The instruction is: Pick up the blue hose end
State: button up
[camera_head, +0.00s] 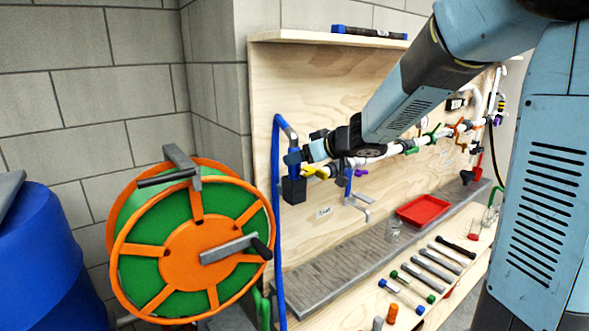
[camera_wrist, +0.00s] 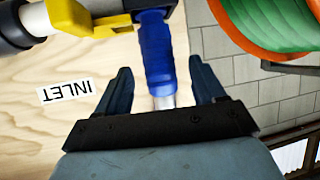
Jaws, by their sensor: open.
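The blue hose end (camera_head: 294,169) hangs upright at the left edge of the wooden panel, with a bent grey metal tube above it and a black block below. In the wrist view the ribbed blue hose end (camera_wrist: 157,55) stands between my open fingers, with a silver section nearer my palm. My gripper (camera_head: 299,156) is at the hose end in the head view and partly covers it. In the wrist view my gripper (camera_wrist: 160,70) has one finger on each side, with visible gaps to the hose end.
A yellow valve handle (camera_wrist: 95,22) is close to my left finger in the wrist view; an INLET label (camera_wrist: 67,90) is on the panel. An orange and green reel (camera_head: 190,240) stands left. A red tray (camera_head: 423,210) and several tools lie on the bench below.

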jog(key=x, duration=0.5)
jog(key=shift+d, duration=0.1)
jog(key=c, duration=1.1)
